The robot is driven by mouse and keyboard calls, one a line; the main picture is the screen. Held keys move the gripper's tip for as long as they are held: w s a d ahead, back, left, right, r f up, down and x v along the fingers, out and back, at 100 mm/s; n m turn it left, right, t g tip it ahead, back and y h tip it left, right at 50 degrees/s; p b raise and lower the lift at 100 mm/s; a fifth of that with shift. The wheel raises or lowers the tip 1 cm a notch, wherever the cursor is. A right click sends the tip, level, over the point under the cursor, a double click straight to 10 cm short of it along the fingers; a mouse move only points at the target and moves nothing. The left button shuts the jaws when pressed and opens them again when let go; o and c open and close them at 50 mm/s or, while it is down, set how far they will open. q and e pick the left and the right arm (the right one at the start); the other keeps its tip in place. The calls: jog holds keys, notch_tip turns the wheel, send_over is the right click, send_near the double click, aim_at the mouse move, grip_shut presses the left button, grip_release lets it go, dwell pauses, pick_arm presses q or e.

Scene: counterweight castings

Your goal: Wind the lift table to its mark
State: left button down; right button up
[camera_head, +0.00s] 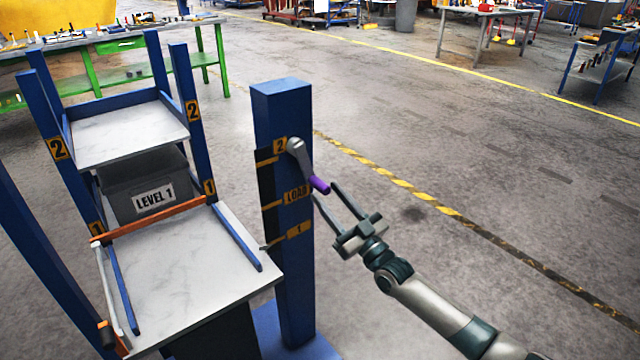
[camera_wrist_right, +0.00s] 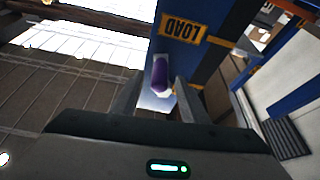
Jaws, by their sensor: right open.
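The lift table (camera_head: 205,290) has a pale marbled top with an orange bar across its far end. A blue post (camera_head: 285,110) beside it carries yellow marks "2", "LOAD" (camera_head: 297,193) and "1" (camera_head: 299,229). A small dark pointer (camera_head: 270,245) sits near the "1" mark, below "LOAD". A grey crank (camera_head: 298,148) on the post ends in a purple handle (camera_head: 319,185). My right gripper (camera_head: 323,190) is open, with its fingertips at the handle. In the right wrist view the handle (camera_wrist_right: 160,75) shows between the open fingers; contact cannot be told. My left gripper is out of view.
A blue rack (camera_head: 193,90) with levels 1 and 2 stands behind the table. A grey bin (camera_head: 125,185) labelled "LEVEL 1" sits on its lower level. A green workbench (camera_head: 222,60) is at the back left. Open floor lies right of the post.

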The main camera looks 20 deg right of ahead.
aim_at(320, 185)
jog(key=shift+x, duration=2.25)
jog(key=shift+c, duration=0.6)
grip_shut()
